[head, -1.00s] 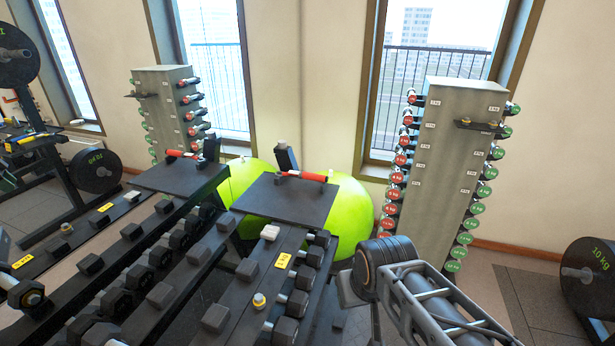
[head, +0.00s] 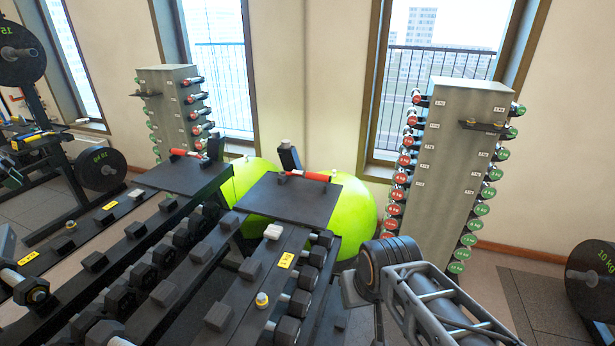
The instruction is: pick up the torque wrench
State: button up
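A slim bar with a red middle and dark ends, probably the torque wrench (head: 309,176), lies across the far part of a dark square rubber tile platform (head: 285,205). A dark upright block with a light top (head: 289,157) stands just behind its left end. A matching red bar on a matching platform shows farther left and looks like a mirror image. My arm reaches in from the lower right, with a thick dark joint in front of the dumbbell tower. My gripper is not in view, and nothing is seen touching the red bar.
A black rack with several dumbbells (head: 300,303) runs toward me from the platform. Green exercise balls (head: 353,215) sit behind and beside it. A tall dumbbell tower (head: 455,150) stands at right, near a weight plate (head: 590,270). Floor between them is open.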

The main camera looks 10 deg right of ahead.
aim_at(314, 176)
jog(key=z, duration=0.95)
jog(key=i, duration=1.7)
jog(key=u, duration=3.6)
